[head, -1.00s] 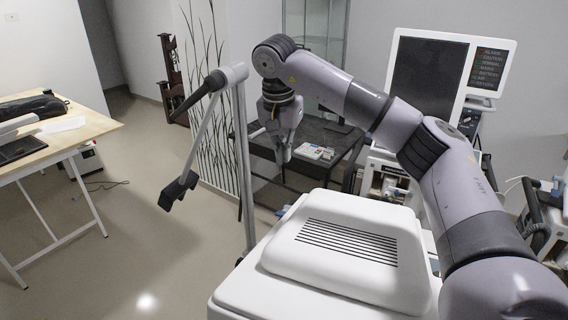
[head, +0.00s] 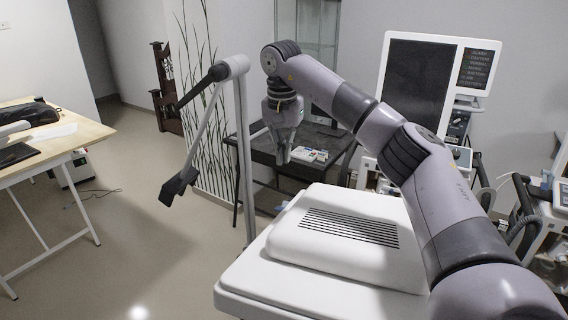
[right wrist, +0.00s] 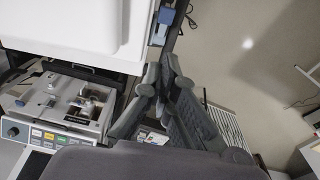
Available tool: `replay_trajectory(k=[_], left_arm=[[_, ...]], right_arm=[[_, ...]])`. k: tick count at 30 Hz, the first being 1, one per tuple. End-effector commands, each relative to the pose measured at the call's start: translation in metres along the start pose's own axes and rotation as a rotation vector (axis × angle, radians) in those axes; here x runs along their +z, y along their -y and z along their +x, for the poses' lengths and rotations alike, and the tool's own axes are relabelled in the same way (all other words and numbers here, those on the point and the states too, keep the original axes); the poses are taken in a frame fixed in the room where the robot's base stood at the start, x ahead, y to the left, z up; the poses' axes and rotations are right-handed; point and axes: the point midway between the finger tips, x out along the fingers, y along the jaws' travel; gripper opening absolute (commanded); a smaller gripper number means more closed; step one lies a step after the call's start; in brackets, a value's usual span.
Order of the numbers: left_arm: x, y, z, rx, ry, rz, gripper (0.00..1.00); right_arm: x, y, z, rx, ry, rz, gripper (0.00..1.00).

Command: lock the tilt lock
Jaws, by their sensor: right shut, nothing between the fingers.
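My right gripper (head: 283,157) points down in the head view, beyond the far left edge of the white machine (head: 330,276) with the slotted top. It is shut and empty. In the right wrist view its fingertips (right wrist: 160,68) are together, below and right of the white machine's edge (right wrist: 122,45). A small blue part (right wrist: 163,20) on a dark bracket shows beside that edge, apart from the fingers in the picture. I cannot tell for certain which part is the tilt lock, or its position. My left gripper is out of view.
A pole (head: 243,165) with a jointed arm stands left of my gripper. A dark table (head: 262,150) holding small items is behind it. A large screen (head: 417,80) stands at the back right. A wooden-topped bench (head: 75,140) is at left; the floor between is open.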

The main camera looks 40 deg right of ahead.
Motion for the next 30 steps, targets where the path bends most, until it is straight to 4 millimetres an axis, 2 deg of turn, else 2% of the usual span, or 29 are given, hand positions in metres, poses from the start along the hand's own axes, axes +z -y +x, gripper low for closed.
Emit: replay_trajectory(k=[9, 15, 21, 30], left_arm=[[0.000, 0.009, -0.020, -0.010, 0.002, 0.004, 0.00], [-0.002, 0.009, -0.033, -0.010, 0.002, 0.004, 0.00], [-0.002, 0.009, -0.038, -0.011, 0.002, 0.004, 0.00], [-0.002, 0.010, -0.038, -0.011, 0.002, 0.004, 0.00]], right_arm=[[0.000, -0.002, 0.067, 0.005, 0.004, 0.001, 0.00], [0.012, -0.002, 0.097, 0.004, 0.002, -0.002, 0.00], [0.020, -0.002, 0.112, 0.002, 0.000, 0.001, 0.00], [0.021, -0.001, 0.115, 0.001, 0.000, 0.001, 0.00]])
